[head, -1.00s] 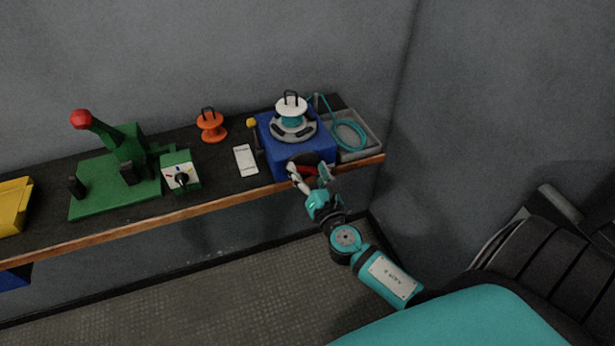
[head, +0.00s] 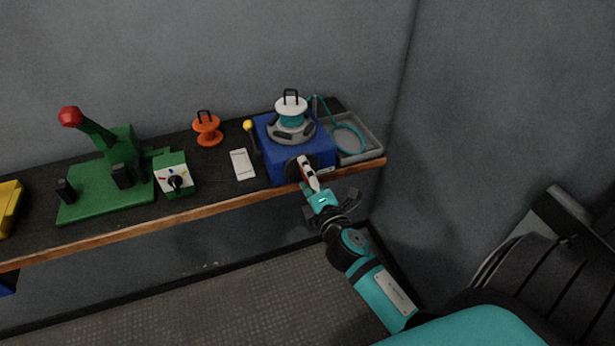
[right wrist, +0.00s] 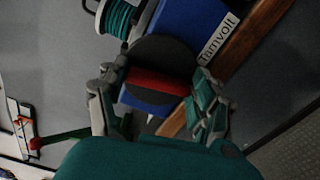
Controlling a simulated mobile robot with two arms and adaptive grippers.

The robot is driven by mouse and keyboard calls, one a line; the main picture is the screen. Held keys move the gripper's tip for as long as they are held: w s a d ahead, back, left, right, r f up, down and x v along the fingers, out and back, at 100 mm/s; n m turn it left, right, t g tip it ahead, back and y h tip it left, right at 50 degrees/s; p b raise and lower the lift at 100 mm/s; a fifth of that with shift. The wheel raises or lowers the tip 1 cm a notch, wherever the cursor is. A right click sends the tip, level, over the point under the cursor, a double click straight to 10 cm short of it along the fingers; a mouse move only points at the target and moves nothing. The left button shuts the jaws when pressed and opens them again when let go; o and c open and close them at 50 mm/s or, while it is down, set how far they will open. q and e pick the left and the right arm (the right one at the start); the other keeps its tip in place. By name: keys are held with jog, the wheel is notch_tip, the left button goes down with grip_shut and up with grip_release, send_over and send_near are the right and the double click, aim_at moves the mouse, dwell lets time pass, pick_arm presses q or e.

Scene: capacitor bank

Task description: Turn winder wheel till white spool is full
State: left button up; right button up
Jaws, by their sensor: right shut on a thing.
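The blue winder (head: 275,162) stands at the right end of the bench. The white spool (head: 291,103) sits upright on its grey turntable, with teal wire (head: 290,119) around its core. The dark winder wheel (head: 291,168) is on the winder's front face. In the right wrist view the wheel (right wrist: 165,57) shows a red bar (right wrist: 155,81) across it. My right gripper (right wrist: 157,82) is shut on the wheel's red bar, a finger at each end; it also shows in the head view (head: 309,177), partly covering the wheel. My left gripper is out of view.
A grey tray (head: 374,147) with a teal wire coil is right of the winder. A yellow-knobbed lever (head: 248,125), a white card (head: 243,164), an orange spool (head: 207,130), a dial box (head: 175,176) and a green press (head: 85,193) stand to the left.

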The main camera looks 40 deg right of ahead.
jog(key=shift+m, duration=1.1)
jog(key=o, duration=1.2)
jog(key=v, duration=1.2)
jog(key=shift+f, duration=0.1)
jog(key=shift+d, duration=0.1)
